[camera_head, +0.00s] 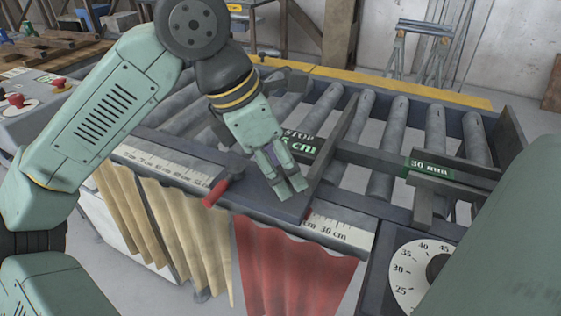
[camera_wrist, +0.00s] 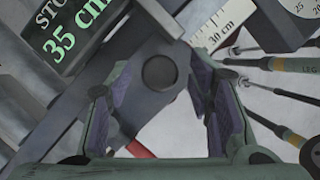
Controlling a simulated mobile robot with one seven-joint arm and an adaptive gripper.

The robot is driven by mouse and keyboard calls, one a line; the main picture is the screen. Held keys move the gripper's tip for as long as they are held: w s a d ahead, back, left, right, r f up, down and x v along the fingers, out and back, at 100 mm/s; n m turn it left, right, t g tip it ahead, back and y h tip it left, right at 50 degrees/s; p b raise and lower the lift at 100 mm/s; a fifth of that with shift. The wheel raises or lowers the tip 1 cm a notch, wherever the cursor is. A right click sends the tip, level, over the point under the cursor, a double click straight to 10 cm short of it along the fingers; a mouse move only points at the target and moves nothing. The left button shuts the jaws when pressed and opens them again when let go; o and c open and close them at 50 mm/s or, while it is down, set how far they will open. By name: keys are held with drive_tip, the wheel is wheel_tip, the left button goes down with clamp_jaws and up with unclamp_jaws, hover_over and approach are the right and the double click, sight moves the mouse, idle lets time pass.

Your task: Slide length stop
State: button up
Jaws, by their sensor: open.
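The length stop is a dark grey carriage (camera_head: 257,193) lying across the front rail of a roller table. Its green-lit display (camera_head: 303,147) reads STOP and 35 cm in the wrist view (camera_wrist: 75,38). A red handle (camera_head: 222,186) sticks out at its left front; a bit of red shows low in the wrist view (camera_wrist: 138,149). My gripper (camera_head: 290,190) points down over the carriage, right of the red handle. In the wrist view its purple-padded fingers (camera_wrist: 168,105) are apart with nothing clamped between them. A dark plate with a round boss (camera_wrist: 159,72) lies just beyond them; contact cannot be told.
A white scale (camera_head: 165,166) runs along the front rail, with a 30 cm mark (camera_head: 340,232) right of the carriage. Another display (camera_head: 428,164) reads 30 mm. A numbered dial (camera_head: 405,278) stands front right. Beige curtains (camera_head: 165,225) and a red curtain (camera_head: 290,268) hang below.

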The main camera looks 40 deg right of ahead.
drive_tip(key=shift+f, duration=0.15)
drive_tip(key=shift+c, duration=0.2)
clamp_jaws()
idle(0.4)
